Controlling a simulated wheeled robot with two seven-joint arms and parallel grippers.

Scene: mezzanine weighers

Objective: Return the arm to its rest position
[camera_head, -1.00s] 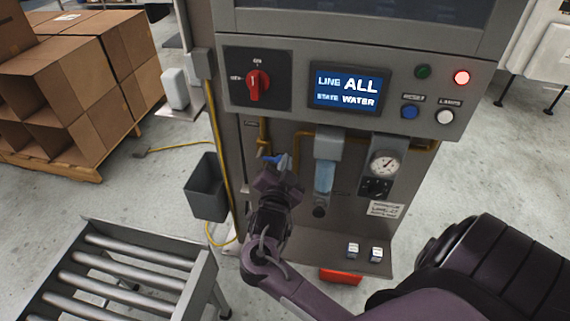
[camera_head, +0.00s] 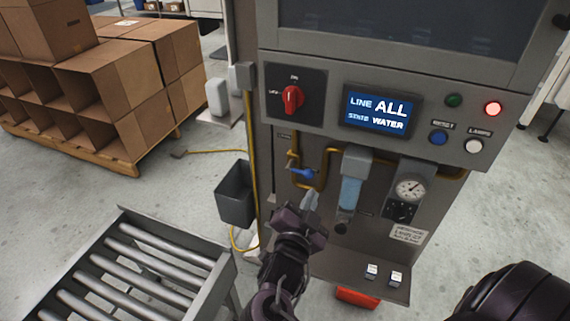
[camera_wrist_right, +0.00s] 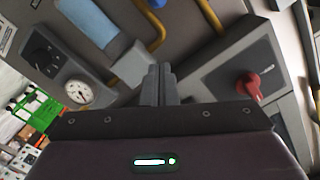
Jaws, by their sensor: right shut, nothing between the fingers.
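My right gripper (camera_head: 311,203) is in front of the grey machine cabinet (camera_head: 318,262) in the head view, below the blue valve handle (camera_head: 303,172) on the yellow pipe. It is shut and empty. In the right wrist view its fingers (camera_wrist_right: 158,84) are together, pointing at the cabinet, with nothing between them. The blue handle shows at the top edge of the wrist view (camera_wrist_right: 157,3), apart from the fingers. My left gripper is not in view.
The cabinet carries a red rotary switch (camera_head: 291,98), a screen (camera_head: 377,110), a gauge (camera_head: 410,189) and a blue filter (camera_head: 350,192). A roller conveyor (camera_head: 215,286) stands at the lower left, a dark bin (camera_head: 235,194) beside the cabinet. Cardboard boxes (camera_head: 140,85) are at the left.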

